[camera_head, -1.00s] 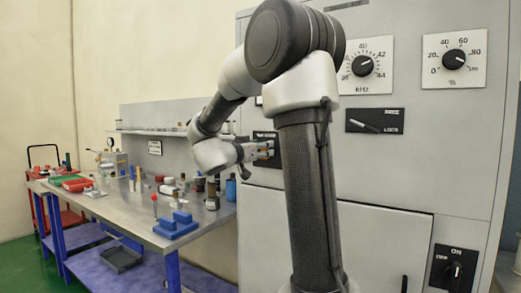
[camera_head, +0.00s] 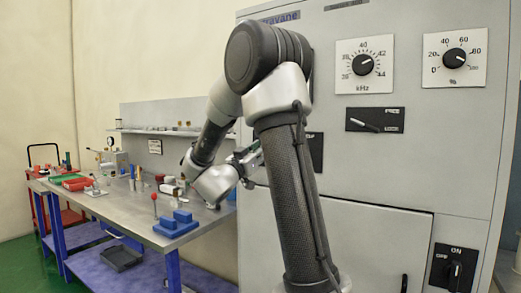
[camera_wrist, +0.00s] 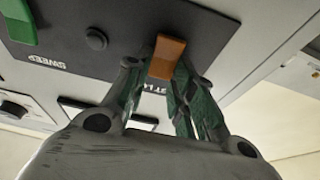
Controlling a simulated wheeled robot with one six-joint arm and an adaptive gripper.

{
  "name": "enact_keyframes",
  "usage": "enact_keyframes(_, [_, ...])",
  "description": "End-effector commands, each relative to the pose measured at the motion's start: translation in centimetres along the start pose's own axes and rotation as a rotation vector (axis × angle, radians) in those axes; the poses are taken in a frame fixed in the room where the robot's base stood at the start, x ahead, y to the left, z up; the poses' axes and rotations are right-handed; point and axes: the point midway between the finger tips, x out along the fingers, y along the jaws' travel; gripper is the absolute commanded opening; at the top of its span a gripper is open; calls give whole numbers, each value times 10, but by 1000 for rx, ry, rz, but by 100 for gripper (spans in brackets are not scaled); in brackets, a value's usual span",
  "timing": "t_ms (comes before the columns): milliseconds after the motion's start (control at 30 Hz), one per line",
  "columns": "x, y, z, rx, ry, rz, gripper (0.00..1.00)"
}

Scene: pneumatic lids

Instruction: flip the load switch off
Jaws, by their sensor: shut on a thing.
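My gripper (camera_wrist: 165,88) is shut on an orange switch lever (camera_wrist: 167,58) on a dark panel (camera_wrist: 130,35) in the wrist view. The lever's end shows between the fingertips. The lettering beside this lever is mostly hidden by the fingers, so I cannot read its name. In the head view my gripper (camera_head: 250,158) is at the cabinet front, partly hidden behind my arm. Part of a black panel (camera_head: 316,150) shows right of my arm.
The grey cabinet (camera_head: 400,165) carries a kHz dial (camera_head: 364,66), a percent dial (camera_head: 454,57), a lock switch (camera_head: 375,120) and an ON/OFF knob (camera_head: 454,272). A cluttered workbench (camera_head: 130,215) stands at left, with a blue block (camera_head: 177,224) on it.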

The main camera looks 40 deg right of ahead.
Motion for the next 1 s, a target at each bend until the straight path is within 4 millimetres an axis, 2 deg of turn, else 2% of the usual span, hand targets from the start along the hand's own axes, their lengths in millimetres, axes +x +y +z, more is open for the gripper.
enact_keyframes(333, [-1, 0, 1, 2, 25, -2, 1])
enact_keyframes(367, [-1, 0, 1, 1, 25, -2, 30])
enact_keyframes(433, [-1, 0, 1, 1, 24, -2, 43])
enact_keyframes(467, [-1, 0, 1, 1, 24, -2, 46])
enact_keyframes(800, [-3, 0, 1, 1, 23, -2, 46])
enact_keyframes(867, [-9, 0, 1, 1, 23, -2, 46])
enact_keyframes(1000, [-33, -2, 2, 1, 23, -6, 46])
